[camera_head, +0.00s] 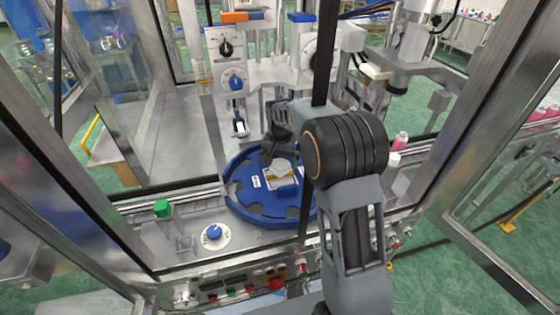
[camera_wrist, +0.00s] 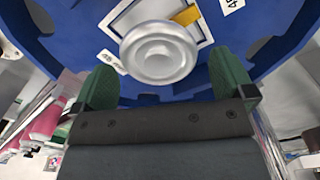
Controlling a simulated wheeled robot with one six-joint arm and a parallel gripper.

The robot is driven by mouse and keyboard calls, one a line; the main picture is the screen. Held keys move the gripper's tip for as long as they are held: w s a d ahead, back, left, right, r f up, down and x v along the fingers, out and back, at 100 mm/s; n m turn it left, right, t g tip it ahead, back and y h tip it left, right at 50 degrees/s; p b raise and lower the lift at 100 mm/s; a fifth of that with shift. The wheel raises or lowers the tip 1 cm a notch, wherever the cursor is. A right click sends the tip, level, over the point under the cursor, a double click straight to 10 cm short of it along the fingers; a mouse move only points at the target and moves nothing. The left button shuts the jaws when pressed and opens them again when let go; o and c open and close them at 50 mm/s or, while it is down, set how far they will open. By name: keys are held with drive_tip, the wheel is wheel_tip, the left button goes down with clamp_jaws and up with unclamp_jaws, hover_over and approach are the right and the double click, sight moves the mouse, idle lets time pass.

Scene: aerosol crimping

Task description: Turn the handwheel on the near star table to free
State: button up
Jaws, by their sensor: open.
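The near star table is a blue notched disc (camera_head: 250,206) on the grey machine deck. At its middle is a pale plate with a round silver handwheel (camera_head: 281,165). In the wrist view the handwheel (camera_wrist: 158,52) is a smooth round knob, with a yellow mark and small printed labels around it. The label wording is too small or cut off to read fully. My gripper (camera_wrist: 164,85) is open, its two green-padded fingers apart on either side of the handwheel's lower part in the picture. I cannot tell whether they touch it. In the head view my wrist partly hides the table.
A pink bottle (camera_head: 400,140) is at right. Metal frame posts and a button panel (camera_head: 240,290) border the deck.

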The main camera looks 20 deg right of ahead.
drive_tip(key=shift+f, duration=0.4)
